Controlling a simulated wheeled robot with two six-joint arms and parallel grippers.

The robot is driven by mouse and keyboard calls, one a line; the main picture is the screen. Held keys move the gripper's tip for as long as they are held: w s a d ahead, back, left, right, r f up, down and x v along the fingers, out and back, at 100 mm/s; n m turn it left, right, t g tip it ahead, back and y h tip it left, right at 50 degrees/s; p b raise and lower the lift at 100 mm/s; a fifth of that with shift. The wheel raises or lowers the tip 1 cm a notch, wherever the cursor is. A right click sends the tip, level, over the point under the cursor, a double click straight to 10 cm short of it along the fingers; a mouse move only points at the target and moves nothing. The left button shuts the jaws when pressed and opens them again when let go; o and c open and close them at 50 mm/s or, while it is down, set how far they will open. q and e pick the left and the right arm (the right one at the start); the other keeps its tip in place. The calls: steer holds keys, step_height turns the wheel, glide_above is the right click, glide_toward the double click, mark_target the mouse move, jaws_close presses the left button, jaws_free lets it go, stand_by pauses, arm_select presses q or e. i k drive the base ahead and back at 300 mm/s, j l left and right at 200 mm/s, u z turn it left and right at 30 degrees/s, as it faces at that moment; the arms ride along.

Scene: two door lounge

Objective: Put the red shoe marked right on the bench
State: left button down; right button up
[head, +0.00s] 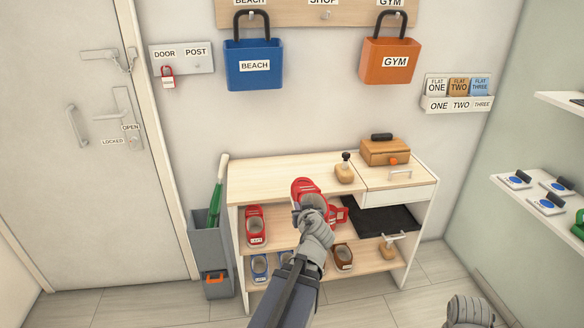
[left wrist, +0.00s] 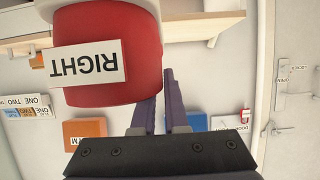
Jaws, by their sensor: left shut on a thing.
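The red shoe (head: 304,187) is in my left gripper (head: 309,207), in front of the bench's upper edge in the head view. In the left wrist view the red shoe (left wrist: 136,35) fills the top left, and its white label reads RIGHT upside down. My left gripper (left wrist: 168,85) is shut on it. The bench (head: 290,170) has a pale wooden top with open shelves below. Whether the shoe touches the bench is hard to tell. At the lower right, a grey part of my right arm (head: 468,311) shows, with its fingers not clear.
Another red shoe (head: 255,226) stands on the shelf at left. Blue shoes and a brown shoe (head: 342,258) are lower. A brush (head: 345,170) and a wooden box (head: 386,152) stand on the top's right half. The top's left half is clear. A grey umbrella stand (head: 211,255) is at left.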

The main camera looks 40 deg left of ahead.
mark_target(292, 173)
steer(key=i+j, duration=0.3)
steer(key=j, duration=1.1)
steer(key=k+z, duration=0.05)
